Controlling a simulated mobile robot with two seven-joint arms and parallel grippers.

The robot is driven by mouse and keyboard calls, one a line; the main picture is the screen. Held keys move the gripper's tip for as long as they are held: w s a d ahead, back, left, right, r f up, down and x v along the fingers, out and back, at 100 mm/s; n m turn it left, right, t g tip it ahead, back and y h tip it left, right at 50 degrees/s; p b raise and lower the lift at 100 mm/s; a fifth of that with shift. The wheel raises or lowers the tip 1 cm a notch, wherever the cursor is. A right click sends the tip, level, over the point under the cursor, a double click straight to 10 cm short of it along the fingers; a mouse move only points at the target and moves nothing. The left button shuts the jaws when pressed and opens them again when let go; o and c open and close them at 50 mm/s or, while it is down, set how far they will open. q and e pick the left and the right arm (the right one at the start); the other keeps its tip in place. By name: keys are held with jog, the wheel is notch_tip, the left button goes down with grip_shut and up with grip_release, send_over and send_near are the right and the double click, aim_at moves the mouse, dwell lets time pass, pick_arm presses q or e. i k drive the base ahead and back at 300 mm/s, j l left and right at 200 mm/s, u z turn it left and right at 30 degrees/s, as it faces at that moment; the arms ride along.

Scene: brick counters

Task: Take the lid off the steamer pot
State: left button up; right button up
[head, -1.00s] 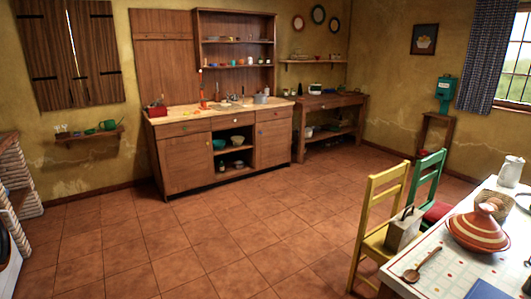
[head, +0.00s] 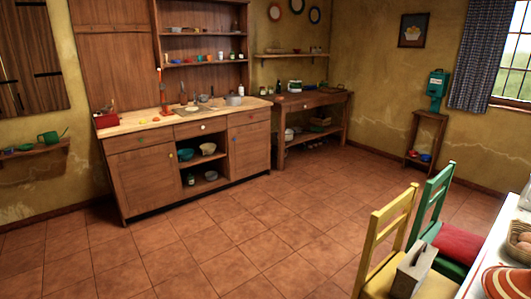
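No steamer pot can be made out for sure. A small grey metal pot (head: 234,100) stands at the right end of the wooden counter (head: 150,126) across the room. It is too small in the picture to tell whether it is the steamer pot or has a lid on it. Neither of my grippers is in view.
Open tiled floor (head: 250,240) lies between me and the counter. A yellow chair (head: 384,225) with a grey box, a green chair (head: 429,208) and a white table (head: 488,250) stand at the right. A side table (head: 312,99) stands right of the counter.

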aim_at(230, 102)
jog(key=i, duration=4.35)
jog(key=i+u, duration=0.15)
jog(key=i, duration=0.3)
jog(key=i+l+u, duration=0.15)
jog(key=i, duration=0.25)
jog(key=i+l+u, duration=0.15)
jog(key=i, duration=0.3)
jog(key=i+l+u, duration=0.2)
jog(key=i+u, duration=0.2)
jog(key=i+l+u, duration=0.85)
jog(key=i+l, duration=0.2)
jog(key=l, duration=0.2)
